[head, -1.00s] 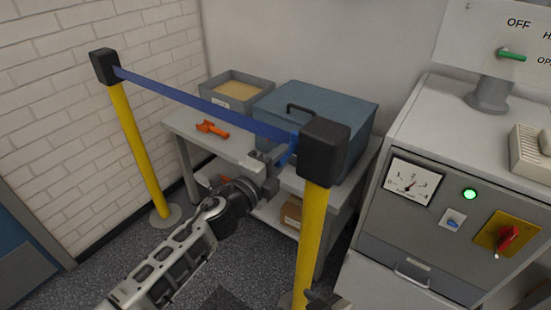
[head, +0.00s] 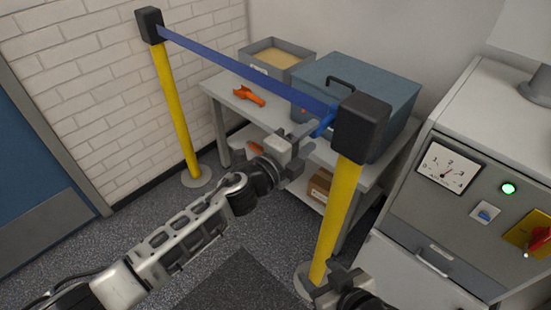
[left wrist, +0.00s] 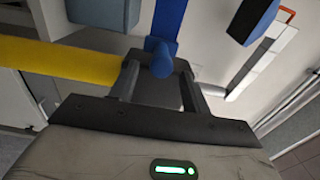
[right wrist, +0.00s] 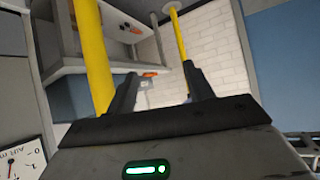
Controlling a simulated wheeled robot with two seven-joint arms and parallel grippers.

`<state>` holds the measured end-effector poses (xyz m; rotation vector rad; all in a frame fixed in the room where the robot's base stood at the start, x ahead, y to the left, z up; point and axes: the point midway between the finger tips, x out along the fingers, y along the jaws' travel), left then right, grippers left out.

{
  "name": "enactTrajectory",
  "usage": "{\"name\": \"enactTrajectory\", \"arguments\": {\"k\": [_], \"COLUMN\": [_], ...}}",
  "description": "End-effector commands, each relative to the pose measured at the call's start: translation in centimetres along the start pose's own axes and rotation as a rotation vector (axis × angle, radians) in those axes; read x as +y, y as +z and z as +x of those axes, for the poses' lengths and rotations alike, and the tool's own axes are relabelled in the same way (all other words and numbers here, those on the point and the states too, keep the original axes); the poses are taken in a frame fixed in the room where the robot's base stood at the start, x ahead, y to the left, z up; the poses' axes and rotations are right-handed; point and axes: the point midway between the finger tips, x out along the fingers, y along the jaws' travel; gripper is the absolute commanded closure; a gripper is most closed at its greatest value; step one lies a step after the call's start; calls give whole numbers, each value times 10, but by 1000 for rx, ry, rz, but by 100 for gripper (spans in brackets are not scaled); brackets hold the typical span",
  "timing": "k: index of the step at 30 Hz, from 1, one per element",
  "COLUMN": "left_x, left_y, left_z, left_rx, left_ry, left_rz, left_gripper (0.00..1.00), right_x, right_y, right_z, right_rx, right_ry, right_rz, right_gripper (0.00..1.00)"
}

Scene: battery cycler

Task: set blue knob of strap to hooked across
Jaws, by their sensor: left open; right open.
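The blue strap (head: 240,69) runs taut from the black head (head: 149,25) of the far yellow post to the black head (head: 363,128) of the near yellow post. Its blue knob (head: 323,124) is at the near head. My left gripper (head: 303,138) is open beside the knob. In the left wrist view the knob (left wrist: 161,60) shows at the fingertips, between the open fingers (left wrist: 158,80); contact cannot be told. My right gripper (head: 347,282) is open and empty, low by the near post; its fingers show in the right wrist view (right wrist: 160,85).
Behind the strap a table (head: 225,88) holds a blue case (head: 375,80), a grey bin (head: 262,62) and an orange tool (head: 249,96). A grey cabinet (head: 455,205) with a gauge and red switch stands at right. The floor at left is open.

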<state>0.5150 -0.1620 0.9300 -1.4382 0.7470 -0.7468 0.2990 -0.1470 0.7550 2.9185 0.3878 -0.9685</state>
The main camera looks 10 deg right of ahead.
Motion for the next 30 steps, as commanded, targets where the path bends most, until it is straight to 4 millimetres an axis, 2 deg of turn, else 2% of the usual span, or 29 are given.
{"name": "enactTrajectory", "arguments": {"k": [3,9,15,21,30], "left_x": [1,1,2,1,0], "left_y": [1,0,0,-1,-1], "left_z": [-32,-80,-113,-126,-126], "left_rx": [-1,1,0,1,1], "left_ry": [4,4,2,1,1], "left_rz": [0,-1,-3,-3,-2], "left_gripper": [53,53,53,53,53], "right_x": [1,2,2,2,2], "right_y": [-1,4,8,4,-5], "right_z": [-2,-2,0,1,1], "right_rx": [-4,-17,-20,-12,6], "right_ry": [2,5,5,6,6], "right_rz": [-1,-1,0,3,3], "right_gripper": [48,48,48,48,48]}}
